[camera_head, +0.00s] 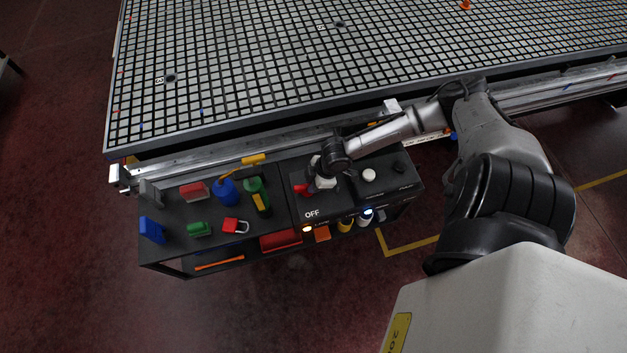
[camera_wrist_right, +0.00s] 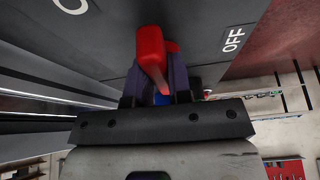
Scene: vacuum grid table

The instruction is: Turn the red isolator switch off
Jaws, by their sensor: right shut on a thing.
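The red isolator switch (camera_head: 301,189) is on the dark control panel, just above the white OFF label (camera_head: 312,214), and is partly hidden by my right gripper. My right gripper (camera_head: 315,183) is over the panel at the switch. In the right wrist view, the red handle (camera_wrist_right: 151,55) reaches down between the two dark fingers of the right gripper (camera_wrist_right: 156,82), which are shut on it. The OFF label (camera_wrist_right: 233,40) lies to the right of the handle there. I cannot tell the handle's exact angle. My left gripper is not in view.
Left of the panel, the cart top (camera_head: 180,245) carries a blue padlock-like item (camera_head: 226,191), a red padlock (camera_head: 235,226), a green block (camera_head: 199,229) and other small items. A pale round knob (camera_head: 369,175) is right of the switch. The grid table (camera_head: 240,75) borders the cart behind.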

